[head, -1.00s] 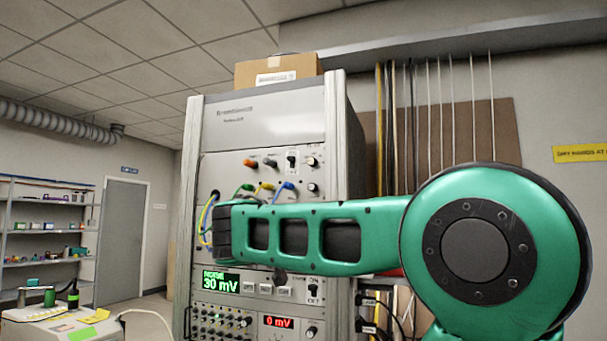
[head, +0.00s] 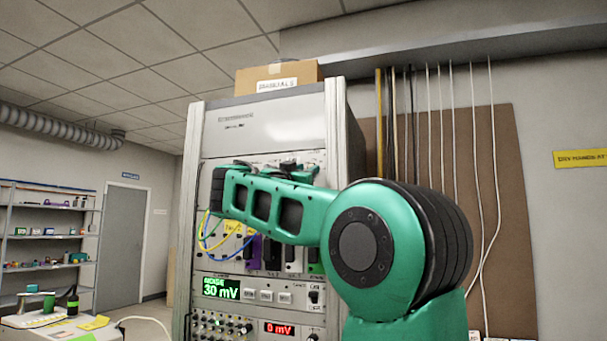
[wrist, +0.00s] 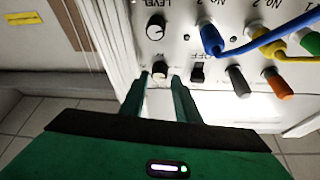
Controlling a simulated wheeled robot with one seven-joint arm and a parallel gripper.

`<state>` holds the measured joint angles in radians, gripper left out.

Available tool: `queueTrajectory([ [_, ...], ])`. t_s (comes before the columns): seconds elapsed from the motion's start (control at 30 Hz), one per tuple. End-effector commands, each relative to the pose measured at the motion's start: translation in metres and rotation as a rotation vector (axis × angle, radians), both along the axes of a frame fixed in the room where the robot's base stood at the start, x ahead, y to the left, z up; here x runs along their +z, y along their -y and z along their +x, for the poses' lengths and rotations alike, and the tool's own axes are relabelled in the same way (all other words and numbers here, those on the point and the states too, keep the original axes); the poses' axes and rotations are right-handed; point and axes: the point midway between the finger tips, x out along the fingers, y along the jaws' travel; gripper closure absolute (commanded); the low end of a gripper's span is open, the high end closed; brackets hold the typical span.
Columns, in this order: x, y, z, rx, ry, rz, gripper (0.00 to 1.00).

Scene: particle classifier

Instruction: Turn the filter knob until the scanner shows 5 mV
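In the wrist view, a small knob with a pale face (wrist: 160,72) sits on the white panel, between the two fingertips of my gripper (wrist: 160,80). The fingers are apart, one on each side of the knob, with a narrow gap seeming to show. The knob's label is not readable, so I cannot confirm that it is the filter knob. A green display (head: 221,288) in the head view reads 30 mV, with a word like NOISE above. A red display (head: 279,329) reads 0 mV. Which one is the scanner is not clear. My arm hides part of the rack.
A second knob (wrist: 155,27) marked LEVEL is close by. A black toggle switch (wrist: 197,72), grey plug (wrist: 238,81) and orange plug (wrist: 277,84) are right of the fingers. A blue cable (wrist: 211,38) runs nearby. A box (head: 277,76) lies on the rack.

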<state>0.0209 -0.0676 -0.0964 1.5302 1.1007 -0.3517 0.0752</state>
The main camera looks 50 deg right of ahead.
Motion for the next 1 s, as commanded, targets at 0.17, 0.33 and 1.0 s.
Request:
queueTrajectory([
  [0.17,0.006,0.016,0.005,-0.002,-0.001,0.001,0.71],
  [0.33,0.008,0.019,0.007,0.001,-0.001,0.001,0.71],
  [1.0,0.008,0.018,0.009,0.004,0.025,0.01,1.0],
])
